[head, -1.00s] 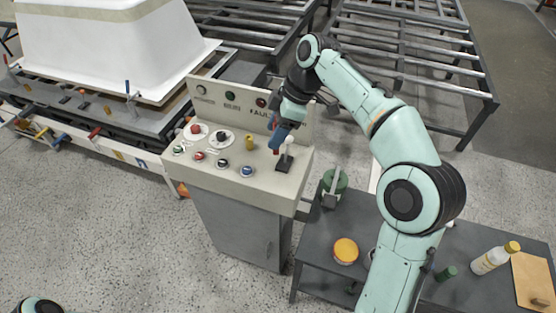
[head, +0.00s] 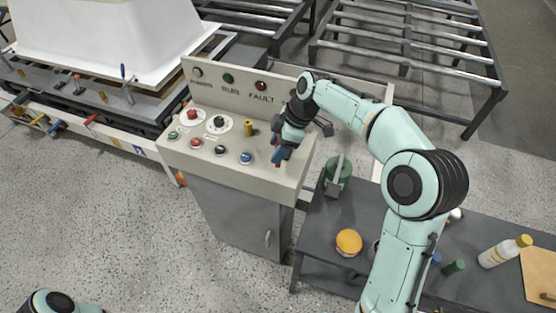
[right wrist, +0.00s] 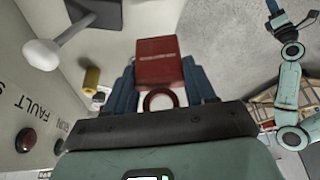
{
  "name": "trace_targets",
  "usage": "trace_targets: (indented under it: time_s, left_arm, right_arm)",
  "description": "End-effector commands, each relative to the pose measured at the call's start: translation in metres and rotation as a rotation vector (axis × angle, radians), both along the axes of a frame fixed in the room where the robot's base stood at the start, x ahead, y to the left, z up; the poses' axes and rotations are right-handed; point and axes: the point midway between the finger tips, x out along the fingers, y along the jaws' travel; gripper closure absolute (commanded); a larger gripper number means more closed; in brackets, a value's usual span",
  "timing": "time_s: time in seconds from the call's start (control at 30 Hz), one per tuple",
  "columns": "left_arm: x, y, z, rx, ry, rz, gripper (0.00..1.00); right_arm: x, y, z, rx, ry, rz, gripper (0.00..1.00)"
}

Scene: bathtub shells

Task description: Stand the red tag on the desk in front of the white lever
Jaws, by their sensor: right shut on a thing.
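The red tag (right wrist: 158,62), a red block with a pale line of print and a ring at its lower end, is between the blue fingers of my right gripper (right wrist: 160,85). The right gripper is shut on it. In the head view the right gripper (head: 281,156) is over the right part of the console desk (head: 222,167), where it covers the lever. The white lever (right wrist: 41,54) shows in the right wrist view, left of the tag and apart from it, with its dark base at the top. My left gripper (right wrist: 274,8) shows small at the upper right there; its opening is unclear.
The desk carries red, black, green and blue buttons and a yellow knob (head: 249,128), left of the gripper. An upright panel (head: 230,88) with lamps rises behind.

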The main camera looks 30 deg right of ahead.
Motion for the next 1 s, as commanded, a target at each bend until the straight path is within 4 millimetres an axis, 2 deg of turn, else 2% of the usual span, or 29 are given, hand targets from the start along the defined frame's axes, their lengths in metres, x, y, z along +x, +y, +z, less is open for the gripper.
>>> trace_targets:
  time_s: [0.17,0.4,0.83,0.87,0.9,1.0]
  left_arm:
    - [-0.001,0.0,-0.002,0.0,0.001,0.0,1.0]
    - [-0.004,0.0,-0.006,0.0,0.004,0.0,1.0]
    - [-0.006,0.0,-0.009,0.0,0.007,0.0,1.0]
    - [-0.006,0.0,-0.009,0.0,0.006,0.0,1.0]
    - [-0.005,0.0,-0.008,0.0,0.006,0.0,1.0]
    - [-0.005,0.0,-0.008,0.0,0.006,0.0,1.0]
  right_arm:
    - [0.0,0.0,-0.015,0.0,0.001,0.0,0.74]
    - [0.0,0.0,-0.049,0.001,0.002,0.0,0.74]
    - [0.0,0.0,-0.055,0.001,0.0,0.0,0.74]
    - [0.0,0.0,-0.055,0.001,-0.001,0.001,0.35]
    - [0.0,0.0,-0.054,0.001,-0.001,0.001,0.22]
    - [0.0,0.0,-0.054,0.001,-0.001,0.001,0.22]
